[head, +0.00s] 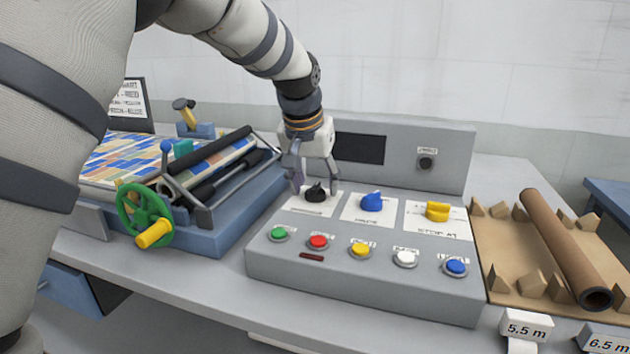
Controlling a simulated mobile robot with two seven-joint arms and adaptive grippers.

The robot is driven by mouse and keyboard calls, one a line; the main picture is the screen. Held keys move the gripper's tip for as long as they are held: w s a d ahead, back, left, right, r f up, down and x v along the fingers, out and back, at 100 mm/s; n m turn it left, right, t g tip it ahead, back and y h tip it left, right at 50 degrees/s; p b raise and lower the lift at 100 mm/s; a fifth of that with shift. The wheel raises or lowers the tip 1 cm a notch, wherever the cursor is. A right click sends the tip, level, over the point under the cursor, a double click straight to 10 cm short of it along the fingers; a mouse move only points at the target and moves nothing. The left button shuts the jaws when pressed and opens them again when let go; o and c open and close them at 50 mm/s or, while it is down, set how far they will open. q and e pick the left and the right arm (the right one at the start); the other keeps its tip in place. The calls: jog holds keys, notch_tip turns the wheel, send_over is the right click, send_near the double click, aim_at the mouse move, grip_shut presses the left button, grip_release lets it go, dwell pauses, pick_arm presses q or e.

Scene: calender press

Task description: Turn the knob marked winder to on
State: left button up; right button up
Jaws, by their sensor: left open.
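A grey control panel (262,262) stands on the bench in the head view. It carries a black knob (316,193), a blue knob (372,202) and a yellow knob (437,211), each on a white label plate. The labels under the knobs are too small and blurred to read for certain, so I cannot tell which is marked winder. My left gripper (315,188) points down over the black knob, its fingers open on either side of it. I cannot tell whether the fingers touch the knob. My right gripper does not show.
Several coloured buttons (361,250) line the panel's front. On the left is a roller press with a green handwheel (145,215). On the right a brown tube (567,250) lies on a board with wooden wedges. Tags reading 5.5 m (527,326) and 6.5 m stand at the front.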

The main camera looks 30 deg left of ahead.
pick_arm(q)
jog(key=shift+c, duration=0.5)
jog(key=c, duration=1)
jog(key=m+h, duration=0.1)
jog(key=m, duration=0.2)
jog(key=m+h, duration=0.1)
jog(key=m, duration=0.2)
jog(key=shift+a+m+h, duration=0.1)
jog(key=shift+m+h, duration=0.2)
jog(key=m+h, duration=0.1)
jog(key=m, duration=0.2)
jog(key=shift+w+f+g, duration=0.1)
jog(key=shift+f+g, duration=0.05)
jog(key=shift+g, duration=0.25)
jog(key=shift+m+g+h+b, duration=0.3)
jog(key=shift+m+h+b, duration=0.1)
jog(key=shift+m, duration=0.7)
